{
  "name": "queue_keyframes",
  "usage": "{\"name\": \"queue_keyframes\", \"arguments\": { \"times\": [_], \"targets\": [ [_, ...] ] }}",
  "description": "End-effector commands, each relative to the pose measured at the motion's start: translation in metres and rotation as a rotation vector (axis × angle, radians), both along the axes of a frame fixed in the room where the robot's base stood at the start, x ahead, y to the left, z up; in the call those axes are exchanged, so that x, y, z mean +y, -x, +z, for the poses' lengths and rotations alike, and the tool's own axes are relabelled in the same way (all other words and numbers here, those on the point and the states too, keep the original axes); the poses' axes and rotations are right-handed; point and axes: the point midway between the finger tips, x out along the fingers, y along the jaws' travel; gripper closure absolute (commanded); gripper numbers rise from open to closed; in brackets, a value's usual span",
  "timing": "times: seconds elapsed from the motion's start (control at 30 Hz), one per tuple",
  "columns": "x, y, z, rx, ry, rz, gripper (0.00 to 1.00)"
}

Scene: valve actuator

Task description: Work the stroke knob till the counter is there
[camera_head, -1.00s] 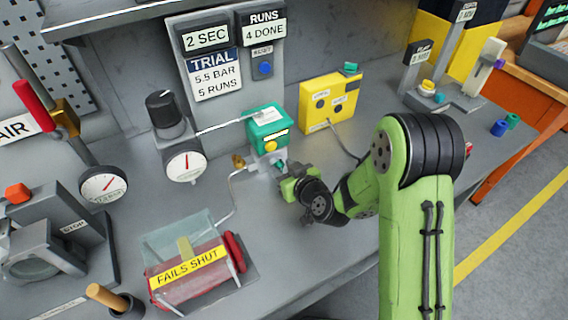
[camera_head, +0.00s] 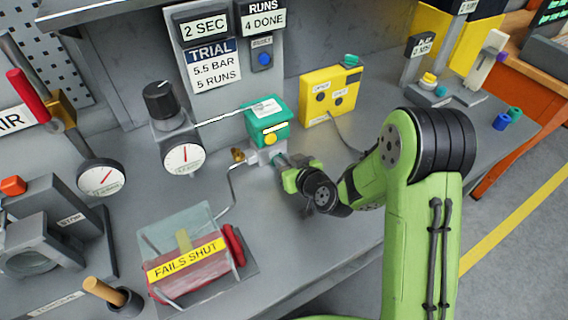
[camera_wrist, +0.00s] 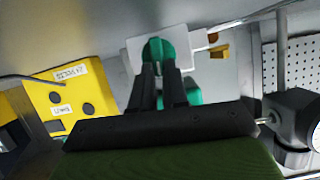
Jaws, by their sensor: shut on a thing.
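The counter (camera_head: 262,20) on the back panel reads "RUNS 4 DONE". Beside it a "2 SEC" display (camera_head: 205,27) stands above a "TRIAL 5.5 BAR 5 RUNS" card (camera_head: 213,67). A green-topped unit (camera_head: 266,113) with a yellow button (camera_head: 270,138) sits on a pale block on the bench. My gripper (camera_head: 284,164) is at the right front of that block. In the wrist view its two dark fingers (camera_wrist: 158,78) are shut on a green knob (camera_wrist: 157,50) set against a pale plate. The knob is mostly hidden in the head view.
A yellow box (camera_head: 330,97) stands right of the unit. A black-knobbed regulator (camera_head: 160,100) with a gauge (camera_head: 184,158) stands left. A red "FAILS SHUT" actuator (camera_head: 190,262) under a clear cover is at front left. Bare bench lies in front of my gripper.

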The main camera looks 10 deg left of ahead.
Motion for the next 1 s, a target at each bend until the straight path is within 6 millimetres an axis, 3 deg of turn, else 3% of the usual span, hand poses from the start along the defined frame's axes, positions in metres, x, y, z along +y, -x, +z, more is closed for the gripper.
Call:
{"name": "queue_keyframes", "arguments": {
  "times": [1.0],
  "targets": [
    [-0.014, -0.011, -0.010, 0.463, -0.618, -0.003, 1.00]
  ]
}}
